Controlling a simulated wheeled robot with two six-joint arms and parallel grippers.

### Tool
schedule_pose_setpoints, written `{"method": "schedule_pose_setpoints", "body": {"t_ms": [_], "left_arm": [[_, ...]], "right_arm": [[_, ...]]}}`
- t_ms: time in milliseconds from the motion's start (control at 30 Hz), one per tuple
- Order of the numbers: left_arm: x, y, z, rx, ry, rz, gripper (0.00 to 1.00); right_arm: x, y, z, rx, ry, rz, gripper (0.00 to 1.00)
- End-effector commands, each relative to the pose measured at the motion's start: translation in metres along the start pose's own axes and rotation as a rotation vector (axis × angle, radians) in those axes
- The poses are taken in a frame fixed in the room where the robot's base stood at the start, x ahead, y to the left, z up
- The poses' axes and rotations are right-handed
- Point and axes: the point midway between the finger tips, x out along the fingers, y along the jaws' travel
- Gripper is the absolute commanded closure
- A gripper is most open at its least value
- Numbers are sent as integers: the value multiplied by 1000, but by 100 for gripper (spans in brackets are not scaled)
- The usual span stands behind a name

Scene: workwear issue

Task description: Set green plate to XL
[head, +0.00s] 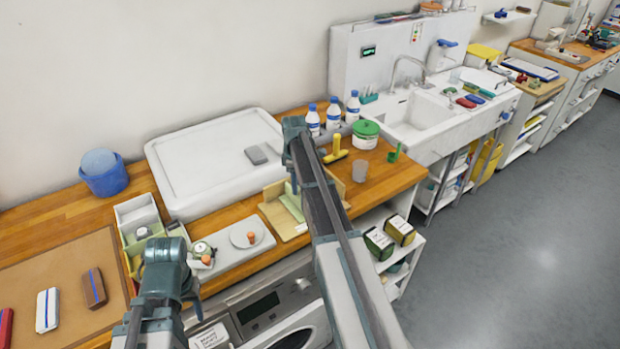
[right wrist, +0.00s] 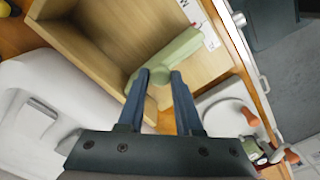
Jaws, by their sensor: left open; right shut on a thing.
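The green plate (right wrist: 165,60) stands inside an open wooden box, and also shows in the head view (head: 291,203). My right gripper (right wrist: 155,80) is shut on the plate, with its two dark fingers at the plate's near edge. In the head view my right arm covers part of the plate and box. The wooden box (head: 284,226) sits at the counter's front edge. A label with small print (right wrist: 211,36) is on the box's rim; I cannot read a size on it. My left gripper (head: 165,270) is open, over the counter's front left; its fingertips are hard to make out.
A large white tray (head: 180,160) lies behind. Bottles (head: 333,115) and a green-lidded tub (head: 365,134) stand to the right. A washing machine (head: 275,310) is below.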

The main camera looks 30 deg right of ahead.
Motion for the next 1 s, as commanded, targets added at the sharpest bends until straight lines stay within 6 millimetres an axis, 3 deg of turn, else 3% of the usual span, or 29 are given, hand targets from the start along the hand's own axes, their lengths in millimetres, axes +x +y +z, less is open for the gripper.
{"method": "schedule_pose_setpoints", "body": {"t_ms": [33,200,600,633,800,1000], "left_arm": [[0,0,0,0,0,0,50],[0,0,0,0,0,0,50],[0,0,0,0,0,0,50],[0,0,0,0,0,0,50],[0,0,0,0,0,0,50],[0,0,0,0,0,0,50]], "right_arm": [[0,-12,-10,-6,1,0,100],[0,-33,-32,-3,1,0,100],[0,-38,-38,-1,1,0,100],[0,-38,-38,-1,1,0,64],[0,-38,-38,0,1,0,36],[0,-38,-38,0,0,0,36]]}}
